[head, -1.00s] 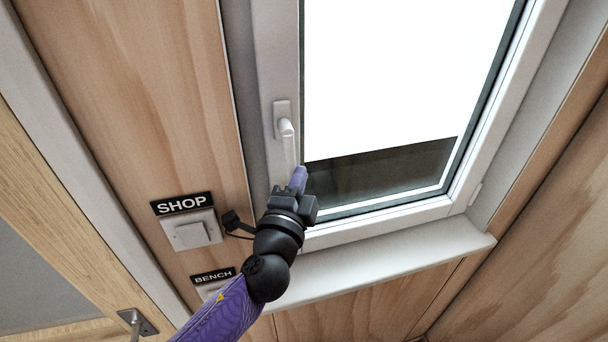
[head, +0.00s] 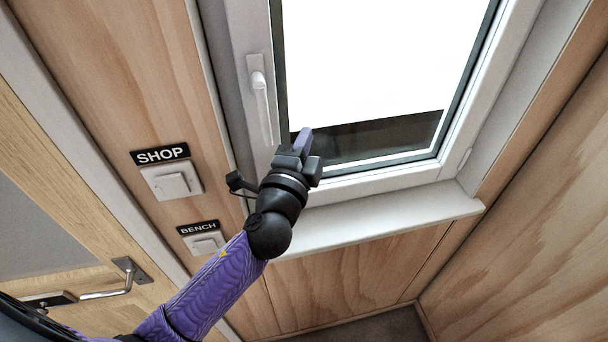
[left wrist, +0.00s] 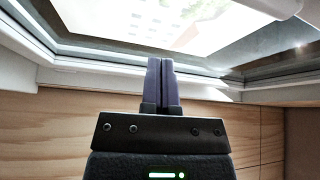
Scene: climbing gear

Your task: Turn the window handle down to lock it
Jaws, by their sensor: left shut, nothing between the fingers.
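The white window handle (head: 262,98) is on the left side of the window frame in the head view. Its grip hangs down from the base plate, roughly along the frame. My left gripper (head: 304,140) is shut and empty, with its purple fingers together. It is just right of and below the handle's lower end, apart from it in the picture, in front of the lower left corner of the pane. In the left wrist view the shut fingers (left wrist: 160,82) point up toward the window. A white rounded piece at that view's top right may be the handle. My right gripper is not in view.
A white sill (head: 400,218) runs below the window. Switches labelled SHOP (head: 172,182) and BENCH (head: 205,243) are on the wood wall at left. A door lever (head: 118,280) is at lower left. A wood wall (head: 530,200) stands at right.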

